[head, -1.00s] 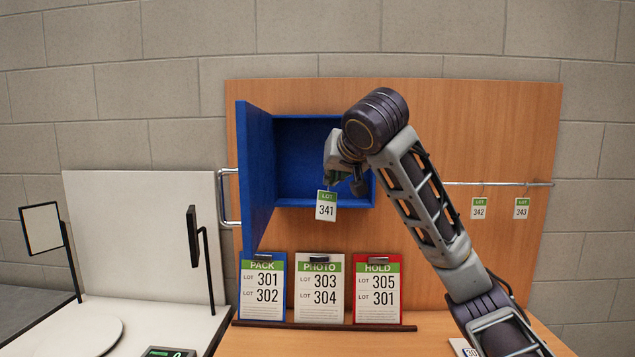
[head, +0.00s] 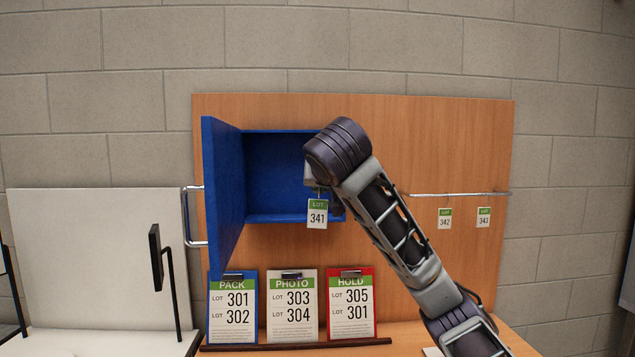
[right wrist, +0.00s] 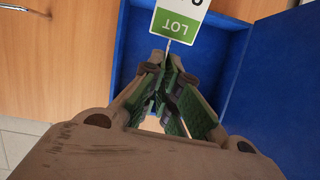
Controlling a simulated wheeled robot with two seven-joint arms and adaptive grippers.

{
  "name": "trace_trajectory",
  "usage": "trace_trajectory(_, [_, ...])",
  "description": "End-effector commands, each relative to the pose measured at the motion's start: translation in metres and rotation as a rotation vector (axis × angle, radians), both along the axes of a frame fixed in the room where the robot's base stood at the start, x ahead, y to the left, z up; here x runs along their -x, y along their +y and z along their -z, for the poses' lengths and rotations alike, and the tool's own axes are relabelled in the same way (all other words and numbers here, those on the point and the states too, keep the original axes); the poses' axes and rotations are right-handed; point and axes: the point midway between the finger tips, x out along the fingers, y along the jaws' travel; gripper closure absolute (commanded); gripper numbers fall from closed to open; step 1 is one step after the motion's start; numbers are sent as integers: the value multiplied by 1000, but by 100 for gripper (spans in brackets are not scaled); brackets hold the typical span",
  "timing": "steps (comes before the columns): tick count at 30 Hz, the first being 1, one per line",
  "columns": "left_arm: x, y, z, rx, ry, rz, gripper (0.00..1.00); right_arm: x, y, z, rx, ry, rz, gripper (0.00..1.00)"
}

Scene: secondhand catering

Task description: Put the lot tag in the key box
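The lot tag 341 (head: 317,214), white with a green top band, hangs upright in front of the lower right part of the key box. My right gripper (right wrist: 166,62) is shut on the tag's thin string or loop in the right wrist view, where the tag (right wrist: 180,22) shows upside down at its fingertips. In the head view my own arm mostly hides the fingers. The blue key box (head: 270,218) is open, its door (head: 222,190) swung out to the left. Its visible interior is empty; my arm hides its right side. My left gripper is not in view.
Tags 342 (head: 445,218) and 343 (head: 483,217) hang from a metal rail (head: 425,194) on the right of the wooden board (head: 400,120). Below the box stand PACK (head: 232,320), PHOTO (head: 292,325) and HOLD (head: 351,325) clipboards. A metal handle (head: 187,215) is left of the door.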

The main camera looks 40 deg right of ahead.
Motion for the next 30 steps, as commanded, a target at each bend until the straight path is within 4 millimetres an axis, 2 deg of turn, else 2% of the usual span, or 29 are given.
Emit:
trace_trajectory(13, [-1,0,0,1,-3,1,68,2,-2,3,126,-56,8,100])
trace_trajectory(30, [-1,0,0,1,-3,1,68,0,-3,2,130,-59,7,100])
